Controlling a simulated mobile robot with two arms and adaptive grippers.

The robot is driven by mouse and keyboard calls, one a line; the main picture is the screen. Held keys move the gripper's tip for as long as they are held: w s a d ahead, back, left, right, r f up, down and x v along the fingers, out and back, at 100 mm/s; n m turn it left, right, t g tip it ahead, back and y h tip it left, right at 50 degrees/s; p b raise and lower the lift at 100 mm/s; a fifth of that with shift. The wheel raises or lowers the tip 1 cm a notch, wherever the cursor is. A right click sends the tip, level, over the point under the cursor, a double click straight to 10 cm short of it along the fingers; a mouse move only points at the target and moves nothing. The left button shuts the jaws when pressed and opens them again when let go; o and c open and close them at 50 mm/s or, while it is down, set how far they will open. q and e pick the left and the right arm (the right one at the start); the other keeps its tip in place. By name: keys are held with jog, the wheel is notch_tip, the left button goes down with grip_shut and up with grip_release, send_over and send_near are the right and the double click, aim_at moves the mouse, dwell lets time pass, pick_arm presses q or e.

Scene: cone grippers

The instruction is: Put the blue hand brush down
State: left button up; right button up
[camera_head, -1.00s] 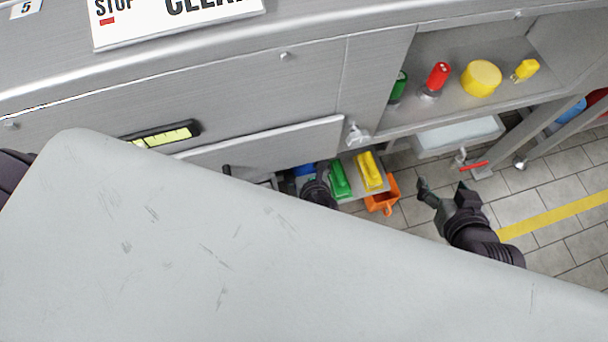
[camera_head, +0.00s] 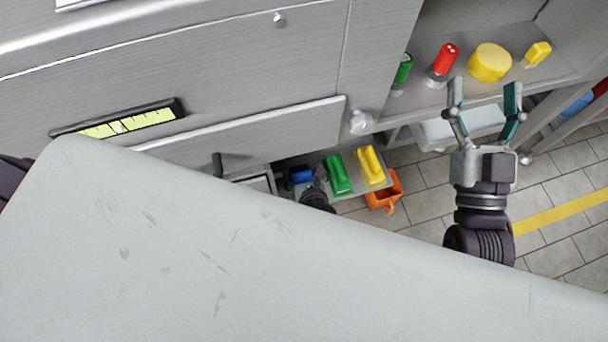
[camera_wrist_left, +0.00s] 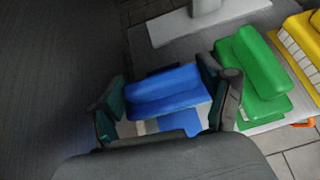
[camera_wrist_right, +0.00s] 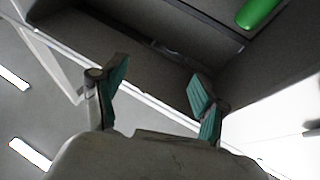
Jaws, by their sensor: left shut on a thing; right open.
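The blue hand brush (camera_wrist_left: 165,92) is between the fingers of my left gripper (camera_wrist_left: 165,100), which is shut on it. In the head view the blue brush (camera_head: 300,174) shows at the left end of a low shelf (camera_head: 350,195), beside the green brush (camera_head: 338,174). My left gripper (camera_head: 316,192) is mostly hidden there by the large grey surface in front. I cannot tell whether the brush touches the shelf. My right gripper (camera_head: 485,98) is open and empty, pointing up in front of the upper shelf; it also shows in the right wrist view (camera_wrist_right: 155,95).
A red bottle (camera_head: 444,60), a yellow round thing (camera_head: 490,62) and a green item (camera_head: 403,70) stand on the upper shelf. My grey body surface fills the foreground.

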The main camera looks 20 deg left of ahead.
aim_at(304, 177)
pick_arm(q)
jog(key=shift+f, duration=0.3)
pick_arm(e)
jog(key=shift+s+r+t, duration=0.35)
jog(key=shift+r+t, duration=0.25)
jog(key=shift+r, duration=0.2)
pick_arm(q)
jog(key=shift+f, duration=0.1)
jog(key=o, duration=1.1)
pick_arm(e)
jog(key=shift+s, duration=0.1)
